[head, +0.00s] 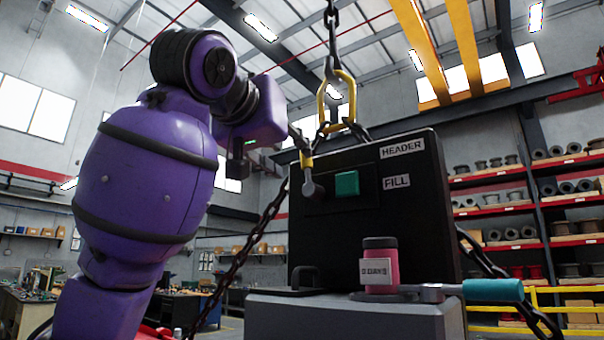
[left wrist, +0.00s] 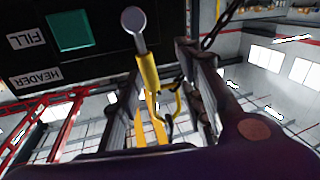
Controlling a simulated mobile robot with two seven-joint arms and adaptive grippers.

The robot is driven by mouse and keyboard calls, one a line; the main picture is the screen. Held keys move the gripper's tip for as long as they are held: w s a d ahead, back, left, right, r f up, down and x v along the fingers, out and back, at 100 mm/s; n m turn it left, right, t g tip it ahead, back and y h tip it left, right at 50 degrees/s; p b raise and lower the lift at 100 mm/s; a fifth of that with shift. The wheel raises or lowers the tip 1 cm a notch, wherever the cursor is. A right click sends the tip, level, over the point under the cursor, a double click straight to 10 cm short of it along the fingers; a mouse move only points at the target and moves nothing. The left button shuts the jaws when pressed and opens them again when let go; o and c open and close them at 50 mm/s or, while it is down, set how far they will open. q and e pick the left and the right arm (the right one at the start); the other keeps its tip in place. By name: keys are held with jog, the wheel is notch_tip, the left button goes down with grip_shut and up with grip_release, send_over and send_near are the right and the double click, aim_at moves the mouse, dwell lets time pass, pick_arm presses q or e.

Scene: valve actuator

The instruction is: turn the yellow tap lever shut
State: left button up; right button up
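The yellow tap lever (head: 306,162) points up from its round grey pivot (head: 314,189) on the black panel (head: 400,236). In the left wrist view, which shows the panel upside down, the lever (left wrist: 149,72) runs from the pivot down between my fingers. My left gripper (head: 299,143) is at the lever's upper end in the head view. In the left wrist view the gripper (left wrist: 161,66) is open, with one finger on each side of the lever and a visible gap to the right finger. Whether the left finger touches it is unclear. My right gripper is not in view.
A teal square button (head: 347,184) sits right of the lever, near the HEADER and FILL labels. A chain with a yellow link (head: 336,96) hangs above the panel.

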aim_at(306, 164)
pick_arm(q)
jog(key=w+d, duration=0.2)
jog(key=w, duration=0.1)
jog(key=w+d, duration=0.1)
jog(key=shift+w+r, duration=0.2)
jog(key=shift+r, duration=0.15)
jog(key=shift+s+d+r, duration=0.1)
jog(key=shift+s+d, duration=0.05)
jog(key=shift+s, duration=0.15)
jog(key=shift+s+r, duration=0.1)
jog(key=shift+w, duration=0.3)
jog(key=c, duration=0.6)
grip_shut()
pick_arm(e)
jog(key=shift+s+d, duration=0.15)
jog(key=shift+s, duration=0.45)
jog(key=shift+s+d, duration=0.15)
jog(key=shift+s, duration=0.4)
